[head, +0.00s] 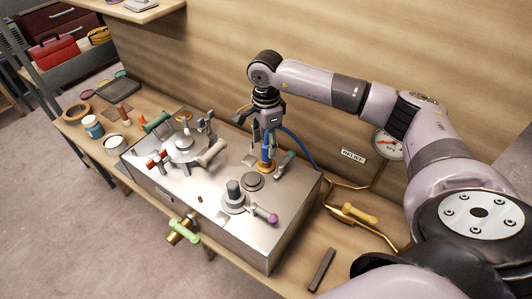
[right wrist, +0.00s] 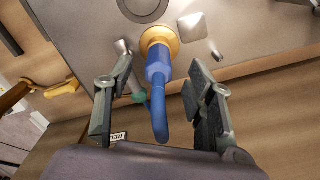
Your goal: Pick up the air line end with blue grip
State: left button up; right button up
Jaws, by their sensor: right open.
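The air line end with blue grip (right wrist: 158,68) stands in a brass-coloured collar (right wrist: 160,37) on the steel box; its blue hose (right wrist: 159,120) curves back from it. In the head view the blue grip (head: 265,154) is partly hidden by my right gripper (head: 266,146), which points down over it. In the right wrist view the fingers of my right gripper (right wrist: 162,100) are open, one on each side of the grip and hose. I see a gap on both sides, so it is not held. My left gripper is not in view.
The steel box (head: 285,225) carries several valves and handles close by, including a teal-handled one (head: 290,154) beside the collar and a purple-knobbed lever (head: 272,218). A gauge (head: 388,146) and a RELIEF label (head: 353,155) are on the back panel. Jars stand on the bench at left.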

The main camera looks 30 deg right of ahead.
aim_at(266, 155)
jog(key=shift+s+f+p, duration=0.1)
jog(key=shift+f+p, duration=0.25)
jog(key=shift+f, duration=0.1)
notch_tip(266, 155, down, 4)
jog(key=shift+r+p, duration=0.15)
jog(key=shift+p, duration=0.75)
jog(key=shift+f, duration=0.5)
grip_shut()
